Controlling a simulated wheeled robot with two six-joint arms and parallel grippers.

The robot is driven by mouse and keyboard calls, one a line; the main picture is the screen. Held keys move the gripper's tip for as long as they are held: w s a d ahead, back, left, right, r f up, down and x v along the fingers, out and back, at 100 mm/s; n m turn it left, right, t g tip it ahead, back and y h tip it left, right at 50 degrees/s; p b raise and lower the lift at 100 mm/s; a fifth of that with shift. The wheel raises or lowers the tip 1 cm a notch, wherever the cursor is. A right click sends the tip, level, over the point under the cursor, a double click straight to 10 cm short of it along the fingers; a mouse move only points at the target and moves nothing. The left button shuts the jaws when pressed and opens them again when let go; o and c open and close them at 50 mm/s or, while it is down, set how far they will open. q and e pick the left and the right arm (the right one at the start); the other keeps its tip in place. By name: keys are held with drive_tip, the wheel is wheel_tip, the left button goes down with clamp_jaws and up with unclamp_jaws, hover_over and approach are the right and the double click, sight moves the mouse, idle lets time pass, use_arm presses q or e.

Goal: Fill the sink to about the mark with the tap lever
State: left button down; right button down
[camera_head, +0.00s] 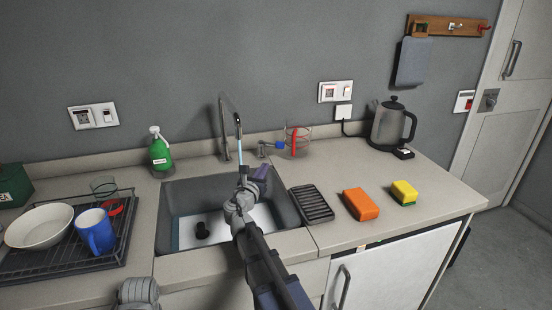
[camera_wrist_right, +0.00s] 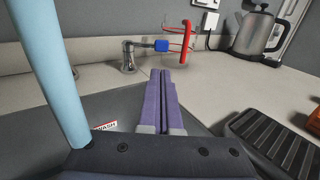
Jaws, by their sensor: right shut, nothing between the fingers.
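The sink (camera_head: 175,195) is set in the counter, with a dark round piece (camera_head: 202,231) in it. A pale area on its floor looks like shallow water, but I cannot tell its level. Water (camera_head: 240,152) runs from the tall tap (camera_head: 223,125); the stream is the blue column (camera_wrist_right: 50,70) in the right wrist view. The tap lever (camera_head: 272,145), with a blue end (camera_wrist_right: 162,45), is right of the spout. My right gripper (camera_head: 262,168), with purple fingers (camera_wrist_right: 162,75), is shut and empty over the sink, apart from the lever. A label (camera_wrist_right: 105,126) is partly hidden.
A wire holder with a red item (camera_head: 296,138) stands just behind the lever. A kettle (camera_head: 390,125), an orange sponge (camera_head: 360,204), a yellow sponge (camera_head: 404,193) and a ribbed black tray (camera_head: 311,204) are to the right. A dish rack (camera_head: 60,260) and green bottle (camera_head: 160,153) are left.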

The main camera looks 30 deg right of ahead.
approach(280, 146)
drive_tip(key=x, duration=0.5)
drive_tip(key=shift+w+a, duration=0.15)
drive_tip(key=shift+w, duration=0.2)
drive_tip(key=shift+x, duration=0.8)
drive_tip(key=shift+w+d, duration=0.45)
drive_tip(key=shift+d, duration=0.45)
drive_tip(key=shift+s+a, duration=0.1)
